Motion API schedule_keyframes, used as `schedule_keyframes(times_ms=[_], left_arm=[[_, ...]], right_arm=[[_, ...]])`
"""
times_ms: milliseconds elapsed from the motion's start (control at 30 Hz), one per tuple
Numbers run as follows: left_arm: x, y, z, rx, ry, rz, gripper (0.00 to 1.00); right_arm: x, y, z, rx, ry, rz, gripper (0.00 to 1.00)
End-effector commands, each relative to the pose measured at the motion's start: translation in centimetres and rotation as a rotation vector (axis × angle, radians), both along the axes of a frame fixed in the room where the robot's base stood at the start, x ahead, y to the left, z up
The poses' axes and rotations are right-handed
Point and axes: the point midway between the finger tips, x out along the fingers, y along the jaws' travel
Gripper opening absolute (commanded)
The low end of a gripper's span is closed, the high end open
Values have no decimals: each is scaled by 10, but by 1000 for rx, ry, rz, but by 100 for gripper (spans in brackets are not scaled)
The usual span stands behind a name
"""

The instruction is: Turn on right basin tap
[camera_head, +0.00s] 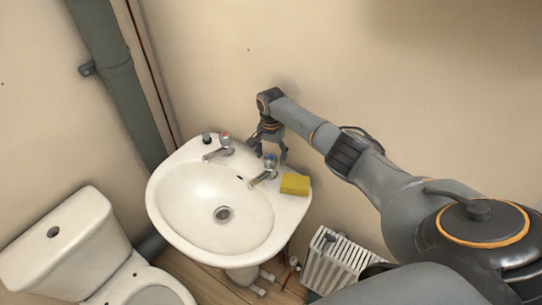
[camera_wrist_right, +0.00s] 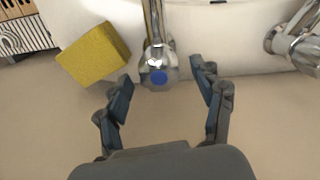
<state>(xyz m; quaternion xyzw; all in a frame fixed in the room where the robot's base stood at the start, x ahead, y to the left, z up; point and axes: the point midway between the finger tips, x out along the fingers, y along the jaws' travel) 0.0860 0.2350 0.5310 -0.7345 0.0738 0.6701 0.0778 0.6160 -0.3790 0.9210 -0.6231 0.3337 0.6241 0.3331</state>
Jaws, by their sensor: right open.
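The white basin (camera_head: 185,205) has two chrome taps at its back edge. The right basin tap (camera_head: 268,170) has a blue-marked top; in the right wrist view its round head with a blue dot (camera_wrist_right: 158,77) lies between and slightly beyond my fingertips. My right gripper (camera_head: 269,150) is behind the basin's back edge, pointing down at this tap. Its fingers (camera_wrist_right: 166,80) are open on either side of the tap head, with gaps on both sides. The left tap (camera_head: 220,148) has a red-marked top. My left gripper is not in view.
A yellow sponge (camera_head: 295,184) lies on the basin rim just right of the blue tap, close to one finger in the wrist view. A toilet (camera_head: 75,245) stands left, a white radiator (camera_head: 338,262) below right. The wall is close behind the gripper.

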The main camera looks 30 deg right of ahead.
Motion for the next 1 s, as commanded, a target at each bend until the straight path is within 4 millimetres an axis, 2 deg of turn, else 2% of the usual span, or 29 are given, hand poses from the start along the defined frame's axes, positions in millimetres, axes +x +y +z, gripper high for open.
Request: schedule_keyframes(times_ms=[133,400,433,700,1000], left_arm=[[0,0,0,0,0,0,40],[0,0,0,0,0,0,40],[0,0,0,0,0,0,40],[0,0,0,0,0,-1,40],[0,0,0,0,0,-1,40]], right_arm=[[0,0,-9,0,0,-1,68],[0,0,-11,0,-1,0,68],[0,0,-11,0,-1,0,66],[0,0,-11,1,-1,0,13],[0,0,-11,1,-1,32,13]])
